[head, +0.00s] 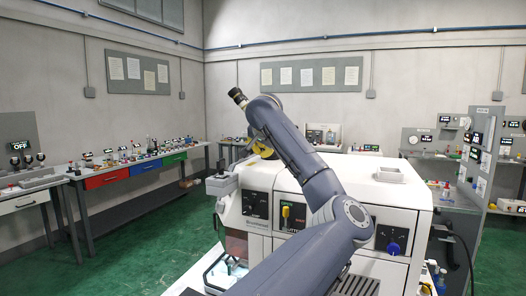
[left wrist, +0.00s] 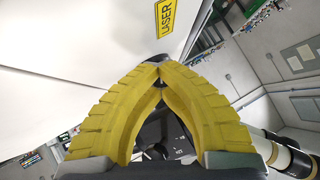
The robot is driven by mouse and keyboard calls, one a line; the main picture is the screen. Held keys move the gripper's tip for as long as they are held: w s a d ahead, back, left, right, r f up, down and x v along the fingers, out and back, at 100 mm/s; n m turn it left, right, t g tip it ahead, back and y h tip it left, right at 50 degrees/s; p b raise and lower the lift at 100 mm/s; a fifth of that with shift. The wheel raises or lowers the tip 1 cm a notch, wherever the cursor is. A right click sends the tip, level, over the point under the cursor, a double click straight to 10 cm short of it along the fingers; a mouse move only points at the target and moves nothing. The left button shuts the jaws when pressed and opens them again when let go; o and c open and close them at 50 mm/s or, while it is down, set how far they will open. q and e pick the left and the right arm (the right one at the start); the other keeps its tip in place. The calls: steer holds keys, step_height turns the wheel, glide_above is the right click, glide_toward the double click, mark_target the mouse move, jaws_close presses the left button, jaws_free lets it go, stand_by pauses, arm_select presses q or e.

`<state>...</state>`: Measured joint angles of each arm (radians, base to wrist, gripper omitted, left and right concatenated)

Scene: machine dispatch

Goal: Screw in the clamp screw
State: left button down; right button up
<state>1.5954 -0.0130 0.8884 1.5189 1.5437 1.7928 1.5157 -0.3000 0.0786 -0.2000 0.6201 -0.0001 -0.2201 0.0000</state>
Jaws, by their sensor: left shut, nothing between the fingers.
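My left gripper (head: 263,150) is partly hidden behind my arm, over the rear left of the white machine (head: 405,200). Its yellow fingers fill the left wrist view (left wrist: 160,72). Their tips meet with nothing held between them. A small dark part shows just beyond the tips, and I cannot tell what it is. I cannot make out the clamp screw for certain in either view. A grey block-like fitting (head: 222,184) stands at the machine's left top edge, left of the gripper. My right gripper is not in view.
The machine front has a yellow handle (head: 285,212) and a blue knob (head: 393,248). A small white tray (head: 389,174) is on its top. A bench with coloured drawers (head: 107,178) stands left. A grey panel (head: 485,150) stands right. Green floor lies open between bench and machine.

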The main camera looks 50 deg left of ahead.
arm_select(q)
steer(key=c, duration=1.6)
jaws_free()
steer(key=shift+s+a+f, duration=0.1)
steer(key=shift+a+f, duration=0.2)
steer(key=o, duration=0.4)
steer(key=shift+d+r, duration=0.1)
steer(key=shift+r, duration=0.05)
steer(key=shift+c, duration=0.2)
steer(key=v, duration=1.2)
steer(key=shift+o, duration=0.2)
